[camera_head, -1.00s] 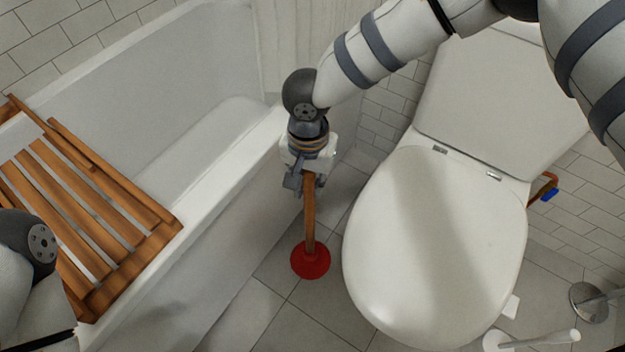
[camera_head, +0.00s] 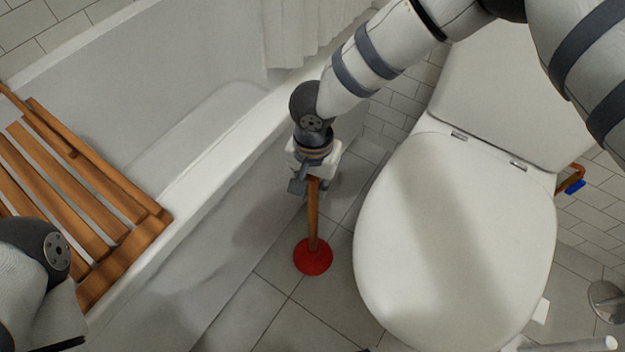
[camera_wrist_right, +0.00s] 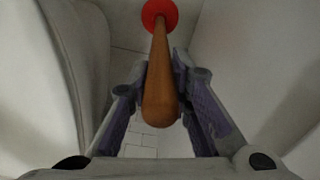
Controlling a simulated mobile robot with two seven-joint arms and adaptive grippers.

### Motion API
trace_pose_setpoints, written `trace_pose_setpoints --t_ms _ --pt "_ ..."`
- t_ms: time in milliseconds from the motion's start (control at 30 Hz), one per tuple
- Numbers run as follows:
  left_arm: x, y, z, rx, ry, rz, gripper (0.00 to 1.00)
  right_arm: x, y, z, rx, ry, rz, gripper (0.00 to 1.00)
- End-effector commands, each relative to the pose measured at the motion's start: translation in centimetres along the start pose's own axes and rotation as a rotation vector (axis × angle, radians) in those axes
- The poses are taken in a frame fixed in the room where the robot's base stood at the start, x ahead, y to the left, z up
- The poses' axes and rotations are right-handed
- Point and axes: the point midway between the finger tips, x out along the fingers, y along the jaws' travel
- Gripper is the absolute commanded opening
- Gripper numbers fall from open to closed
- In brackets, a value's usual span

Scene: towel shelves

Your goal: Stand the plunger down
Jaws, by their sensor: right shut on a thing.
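The plunger has a wooden handle (camera_head: 313,215) and a red rubber cup (camera_head: 313,257). It is close to upright between the bathtub and the toilet, cup down over the tiled floor. Whether the cup touches the floor I cannot tell for sure. My right gripper (camera_head: 308,190) is shut on the upper part of the handle. In the right wrist view the handle (camera_wrist_right: 160,85) runs between the fingers of my right gripper (camera_wrist_right: 168,88), with the red cup (camera_wrist_right: 160,13) at the far end. My left arm shows at the lower left, but its fingers are out of view.
The white bathtub (camera_head: 185,215) stands to the left with a wooden slatted rack (camera_head: 120,215) across it. The white toilet (camera_head: 455,240) is close on the right. Bare floor tiles (camera_head: 300,325) lie in front of the plunger. A white stick-like object (camera_head: 570,344) is at the lower right.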

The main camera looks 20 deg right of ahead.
Motion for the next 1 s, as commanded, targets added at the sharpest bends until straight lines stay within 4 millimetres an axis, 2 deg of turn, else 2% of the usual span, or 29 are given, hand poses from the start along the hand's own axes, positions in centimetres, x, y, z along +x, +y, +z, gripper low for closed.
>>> trace_pose_setpoints --t_ms 1000 --pt "0.49 0.00 -0.14 0.000 -0.006 0.000 0.52 1.12 -0.06 -0.08 0.000 0.001 -0.002 0.00"
